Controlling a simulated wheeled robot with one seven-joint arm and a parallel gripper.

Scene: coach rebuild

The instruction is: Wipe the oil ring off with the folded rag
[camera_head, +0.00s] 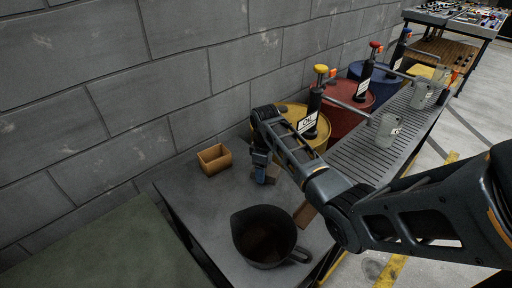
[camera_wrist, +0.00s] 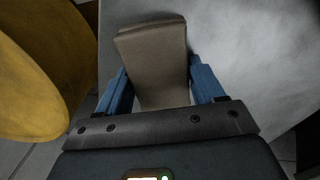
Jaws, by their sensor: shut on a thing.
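My gripper (camera_head: 262,170) reaches down over the grey metal table (camera_head: 205,208), between the small tan box and the drums. In the wrist view its blue fingers (camera_wrist: 160,84) are shut on the folded rag (camera_wrist: 151,50), a brownish-grey folded pad that sticks out beyond the fingertips. The rag also shows beside the gripper in the head view (camera_head: 273,176), low at the tabletop; I cannot tell whether it touches. I cannot make out an oil ring in either view; the arm and gripper hide part of the tabletop.
A dark pitcher (camera_head: 264,240) stands at the table's front. A small tan box (camera_head: 214,160) sits near the block wall.

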